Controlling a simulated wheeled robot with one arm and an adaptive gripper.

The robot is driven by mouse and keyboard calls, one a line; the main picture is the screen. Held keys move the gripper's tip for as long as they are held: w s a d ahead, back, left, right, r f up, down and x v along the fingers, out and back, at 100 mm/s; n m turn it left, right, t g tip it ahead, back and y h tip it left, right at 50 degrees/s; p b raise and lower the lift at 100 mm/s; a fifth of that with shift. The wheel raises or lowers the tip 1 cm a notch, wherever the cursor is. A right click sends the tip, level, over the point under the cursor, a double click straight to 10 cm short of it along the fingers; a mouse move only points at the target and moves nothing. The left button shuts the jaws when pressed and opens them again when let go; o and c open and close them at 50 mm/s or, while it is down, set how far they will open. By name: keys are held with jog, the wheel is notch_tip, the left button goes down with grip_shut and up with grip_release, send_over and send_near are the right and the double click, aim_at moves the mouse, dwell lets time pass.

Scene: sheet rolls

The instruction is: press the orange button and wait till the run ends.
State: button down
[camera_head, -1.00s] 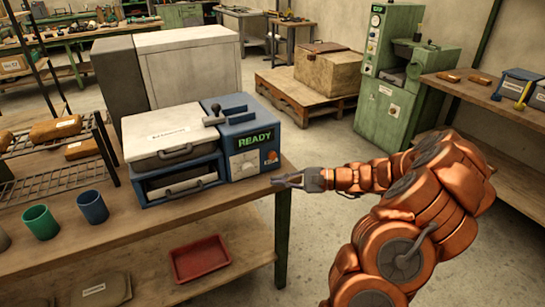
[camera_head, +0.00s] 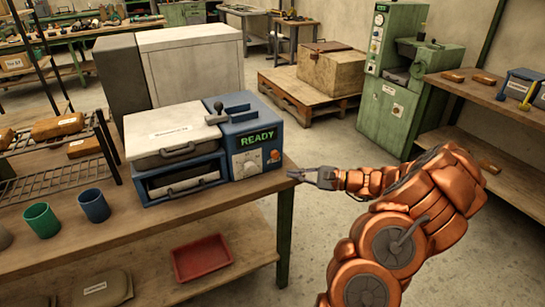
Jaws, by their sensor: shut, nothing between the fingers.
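The machine (camera_head: 175,150) stands on the wooden bench, with a white lid and a blue control box. Its display (camera_head: 257,138) shows READY in green letters. My gripper (camera_head: 293,174) is shut and empty. It is at the bench's right corner, to the right of the button and a little lower in the picture, apart from it.
A green cup (camera_head: 41,220) and a blue cup (camera_head: 94,206) stand at the bench's left front. A wire rack (camera_head: 65,168) with wrapped rolls is at the left. A red tray (camera_head: 202,258) lies on the lower shelf. The floor (camera_head: 330,135) right of the bench is clear.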

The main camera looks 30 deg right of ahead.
aim_at(275, 154)
jog(key=shift+w+d+p, duration=0.2)
jog(key=shift+w+p, duration=0.15)
jog(key=shift+w, duration=3.35)
jog(key=shift+w, duration=0.15)
jog(key=shift+w, duration=0.25)
jog(key=shift+w+d, duration=0.1)
jog(key=shift+w, duration=0.4)
jog(key=shift+s, duration=0.15)
jog(key=shift+s+b, duration=0.35)
jog(key=shift+s, duration=0.45)
jog(key=shift+s, duration=0.1)
